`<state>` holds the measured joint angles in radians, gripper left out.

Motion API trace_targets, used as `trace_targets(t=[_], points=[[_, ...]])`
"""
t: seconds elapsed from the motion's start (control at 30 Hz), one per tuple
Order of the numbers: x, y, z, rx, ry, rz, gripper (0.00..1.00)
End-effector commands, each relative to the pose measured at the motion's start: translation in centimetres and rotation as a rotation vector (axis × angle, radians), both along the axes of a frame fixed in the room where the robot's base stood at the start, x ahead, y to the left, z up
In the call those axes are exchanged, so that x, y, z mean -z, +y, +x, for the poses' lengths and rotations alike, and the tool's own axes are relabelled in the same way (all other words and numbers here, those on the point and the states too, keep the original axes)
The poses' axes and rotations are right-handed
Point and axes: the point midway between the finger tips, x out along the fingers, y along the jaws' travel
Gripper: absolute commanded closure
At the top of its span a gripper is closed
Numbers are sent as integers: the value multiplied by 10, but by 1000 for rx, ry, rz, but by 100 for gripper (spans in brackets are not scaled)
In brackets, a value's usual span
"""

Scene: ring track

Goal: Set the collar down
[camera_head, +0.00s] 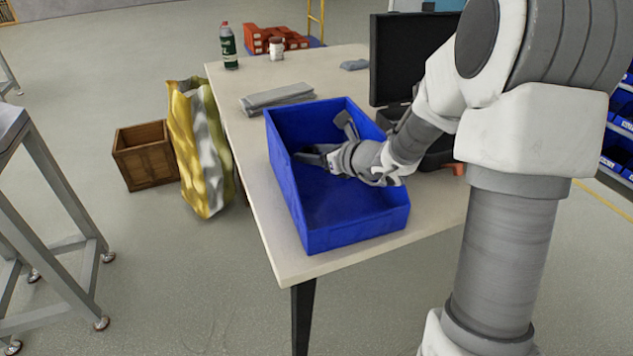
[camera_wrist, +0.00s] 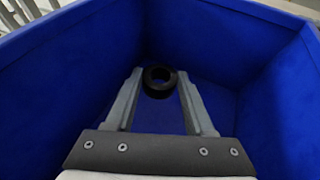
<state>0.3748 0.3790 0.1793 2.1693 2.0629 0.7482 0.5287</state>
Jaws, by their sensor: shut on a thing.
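The collar (camera_wrist: 158,89) is a short black ring with a round hole, seen in the wrist view between the tips of my two grey fingers. My gripper (camera_wrist: 160,77) is shut on it, one finger at each side. In the head view my gripper (camera_head: 312,158) reaches down inside the blue bin (camera_head: 352,236). I cannot pick out the collar there. The bin's blue floor shows below the collar in the wrist view; whether the collar touches it I cannot tell.
The bin stands on a pale table (camera_head: 257,190) near its front edge, its walls close around my gripper. Grey folded cloth (camera_head: 277,97), a green bottle (camera_head: 228,47) and a black case (camera_head: 405,60) are on the table. A gold bag (camera_head: 198,150) and wooden crate (camera_head: 146,155) stand left.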

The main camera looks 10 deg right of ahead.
Motion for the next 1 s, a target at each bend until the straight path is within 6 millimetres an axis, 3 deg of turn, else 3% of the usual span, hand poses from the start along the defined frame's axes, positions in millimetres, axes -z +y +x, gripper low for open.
trace_targets(t=[0.4, 0.8, 0.83, 1.0], points=[[49, 0, 0, -1, 1, 1, 100], [53, 0, 0, -2, -3, -1, 100], [52, 0, 0, -2, -2, -2, 43], [52, 0, 0, -3, -1, 0, 16]])
